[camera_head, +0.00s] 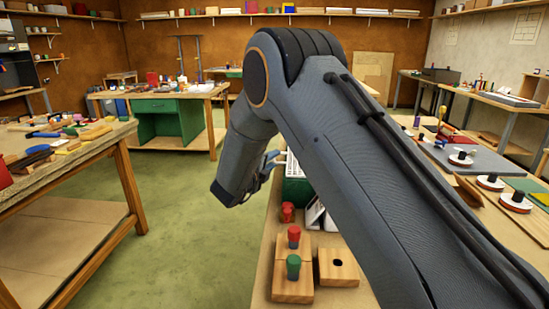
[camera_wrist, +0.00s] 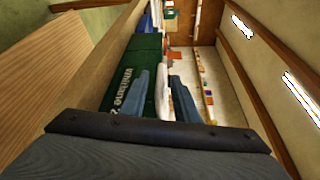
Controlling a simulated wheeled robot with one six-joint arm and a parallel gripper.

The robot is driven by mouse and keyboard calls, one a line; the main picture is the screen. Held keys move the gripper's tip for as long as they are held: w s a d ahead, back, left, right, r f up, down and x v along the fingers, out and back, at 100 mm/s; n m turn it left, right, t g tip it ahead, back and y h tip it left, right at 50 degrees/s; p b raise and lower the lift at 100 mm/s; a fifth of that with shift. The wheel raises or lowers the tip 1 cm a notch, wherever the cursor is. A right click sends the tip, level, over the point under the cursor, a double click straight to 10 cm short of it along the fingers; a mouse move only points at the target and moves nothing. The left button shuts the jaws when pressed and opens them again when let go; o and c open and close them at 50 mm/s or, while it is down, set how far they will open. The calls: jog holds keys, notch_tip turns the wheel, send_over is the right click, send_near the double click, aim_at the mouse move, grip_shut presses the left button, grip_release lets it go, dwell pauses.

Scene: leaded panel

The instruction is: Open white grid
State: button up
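A white grid (camera_head: 291,166) shows in the head view just right of my wrist, mostly hidden behind my arm. It sits at the top of a dark green box (camera_head: 296,191) on the bench. In the wrist view the green box (camera_wrist: 133,75) with pale lettering fills the middle. My gripper (camera_wrist: 158,76) has its two blue-grey fingers apart in front of the box. A white strip (camera_wrist: 163,92) shows between the fingers; I cannot tell whether it is the grid or whether they touch it. In the head view the fingers (camera_head: 270,161) are small and partly hidden.
Below the green box, the bench holds wooden blocks (camera_head: 293,285) with red (camera_head: 294,236) and green (camera_head: 293,266) pegs. A cluttered table (camera_head: 122,131) stands at left. A green-cabinet bench (camera_head: 165,121) stands behind. The green floor (camera_head: 185,215) at left is clear.

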jog(key=shift+x, duration=0.8)
grip_shut()
